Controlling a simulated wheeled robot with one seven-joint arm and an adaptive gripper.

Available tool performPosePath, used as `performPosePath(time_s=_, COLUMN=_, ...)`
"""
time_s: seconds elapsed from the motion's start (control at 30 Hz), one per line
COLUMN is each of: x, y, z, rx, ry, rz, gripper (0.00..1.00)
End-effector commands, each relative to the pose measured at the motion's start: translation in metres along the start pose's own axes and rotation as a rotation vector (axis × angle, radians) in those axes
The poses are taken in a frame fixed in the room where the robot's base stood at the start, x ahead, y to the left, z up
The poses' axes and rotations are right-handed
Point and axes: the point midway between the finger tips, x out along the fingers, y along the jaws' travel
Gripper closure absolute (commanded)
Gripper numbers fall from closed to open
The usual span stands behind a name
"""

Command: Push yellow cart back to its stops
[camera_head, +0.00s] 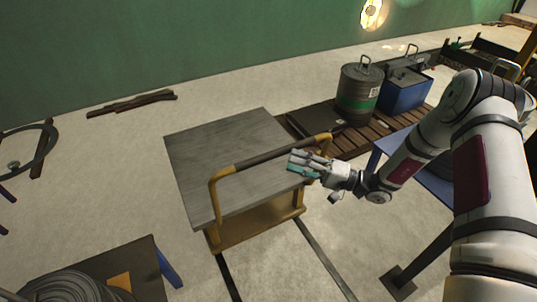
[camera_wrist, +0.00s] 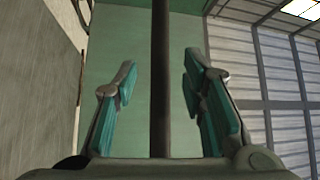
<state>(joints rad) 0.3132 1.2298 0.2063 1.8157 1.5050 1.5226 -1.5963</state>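The yellow cart (camera_head: 260,232) stands on the floor in the middle of the head view, with a flat grey top (camera_head: 225,150) and a raised push handle (camera_head: 217,190) with a dark bar along its near side. My gripper (camera_head: 300,163) is at the right part of the handle, above the cart's near right side. In the wrist view, my gripper's two teal fingers (camera_wrist: 160,95) are spread, with the dark handle bar (camera_wrist: 160,60) running between them and a gap on both sides. I see no stops clearly.
Two dark floor rails (camera_head: 318,250) run from the cart toward the near edge. A wooden pallet (camera_head: 395,133) with a grey drum (camera_head: 358,95) and a blue box (camera_head: 403,92) stands behind right. A blue table (camera_head: 430,180) is at right. A coil (camera_head: 70,288) lies at near left.

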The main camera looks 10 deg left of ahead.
Motion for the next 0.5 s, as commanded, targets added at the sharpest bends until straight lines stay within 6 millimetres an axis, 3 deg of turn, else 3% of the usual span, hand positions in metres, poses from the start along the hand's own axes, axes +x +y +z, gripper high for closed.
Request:
performPosePath(time_s=0.2, x=0.045, y=0.000, z=0.001, rx=-0.001, ry=-0.005, rz=0.000, gripper=0.62)
performPosePath(time_s=0.5, x=0.081, y=0.000, z=0.000, rx=-0.001, ry=-0.002, rz=0.001, gripper=0.62)
